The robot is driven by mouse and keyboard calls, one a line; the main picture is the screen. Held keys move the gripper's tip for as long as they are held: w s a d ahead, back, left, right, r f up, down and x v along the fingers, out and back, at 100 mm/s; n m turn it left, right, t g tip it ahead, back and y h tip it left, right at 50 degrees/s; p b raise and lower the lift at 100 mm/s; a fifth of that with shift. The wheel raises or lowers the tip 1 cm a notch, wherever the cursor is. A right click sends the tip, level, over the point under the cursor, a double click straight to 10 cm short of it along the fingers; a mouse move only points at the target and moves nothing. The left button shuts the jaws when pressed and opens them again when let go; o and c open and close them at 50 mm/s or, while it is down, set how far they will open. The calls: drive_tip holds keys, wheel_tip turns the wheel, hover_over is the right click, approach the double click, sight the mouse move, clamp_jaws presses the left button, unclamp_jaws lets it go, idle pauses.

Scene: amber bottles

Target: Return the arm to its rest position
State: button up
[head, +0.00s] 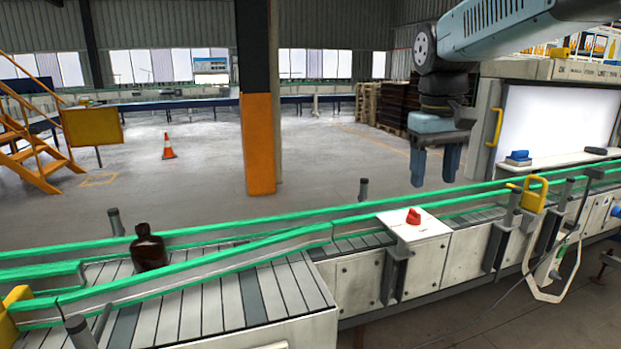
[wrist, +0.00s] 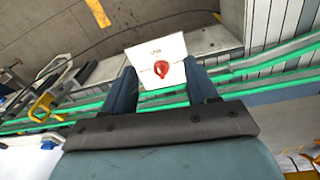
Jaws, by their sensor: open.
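My gripper (head: 434,168) hangs from the arm at the upper right of the head view, fingers pointing down. It is open and empty, held in the air above the conveyor line. In the wrist view my gripper (wrist: 165,85) shows its two blue fingers apart, with a white box bearing a red button (wrist: 162,68) seen below and between them. An amber bottle (head: 149,248) stands upright on the conveyor at the left of the head view, well apart from my gripper.
The conveyor (head: 240,290) with green rails (head: 200,233) runs across the front. The white box (head: 420,231) with the red button (head: 413,216) sits beside it. A yellow handle (head: 535,194) rises at the right. An orange column (head: 258,145) stands behind; open floor surrounds it.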

drive_tip(key=s+d+f+m+t, duration=0.1)
drive_tip(key=s+f+t, duration=0.4)
drive_tip(key=s, duration=0.7)
wheel_tip(320, 180, down, 2)
drive_tip(key=shift+f+m+y, duration=0.1)
drive_tip(key=shift+m+y, duration=0.2)
drive_tip(key=shift+m, duration=0.2)
drive_tip(key=shift+c, duration=1.3)
drive_tip(key=shift+d, duration=0.15)
drive_tip(key=shift+c, duration=0.2)
